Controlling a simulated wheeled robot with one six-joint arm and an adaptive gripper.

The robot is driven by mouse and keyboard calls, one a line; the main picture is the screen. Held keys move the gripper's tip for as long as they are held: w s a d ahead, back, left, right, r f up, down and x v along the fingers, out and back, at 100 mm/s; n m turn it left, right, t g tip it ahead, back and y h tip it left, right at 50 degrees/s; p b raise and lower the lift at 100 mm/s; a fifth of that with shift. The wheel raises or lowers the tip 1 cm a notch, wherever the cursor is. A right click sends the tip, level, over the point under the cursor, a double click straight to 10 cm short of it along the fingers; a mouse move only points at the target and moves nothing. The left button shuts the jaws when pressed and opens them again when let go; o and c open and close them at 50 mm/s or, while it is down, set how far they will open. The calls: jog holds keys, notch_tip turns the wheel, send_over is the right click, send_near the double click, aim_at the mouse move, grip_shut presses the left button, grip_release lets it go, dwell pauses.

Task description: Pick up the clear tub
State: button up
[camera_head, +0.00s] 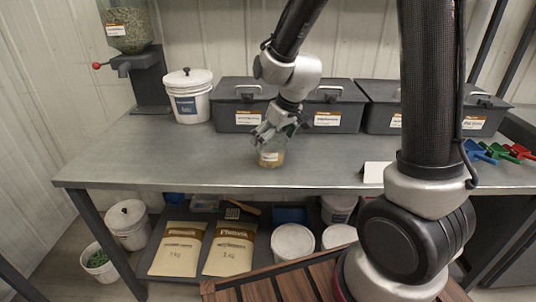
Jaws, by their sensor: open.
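The clear tub (271,158) stands upright on the grey metal table (130,160), near its middle. It has a pale label on its front and looks tan inside. My gripper (271,138) points down at the tub from above, with its fingers at about the height of the tub's top. The fingers are apart. I cannot tell whether they touch the tub or reach around its rim, as the gripper hides its upper part.
A white bucket (188,100) and several dark lidded bins (237,95) line the back. A seed hopper (128,30) stands at the back left. A white card (376,172) and coloured scoops (480,151) are at right. The table's left part is clear.

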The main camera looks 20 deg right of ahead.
aim_at(270, 146)
jog(key=x, duration=0.3)
jog(key=shift+f, duration=0.4)
jog(key=shift+c, duration=0.2)
jog(key=shift+d, duration=0.1)
jog(key=c, duration=0.7)
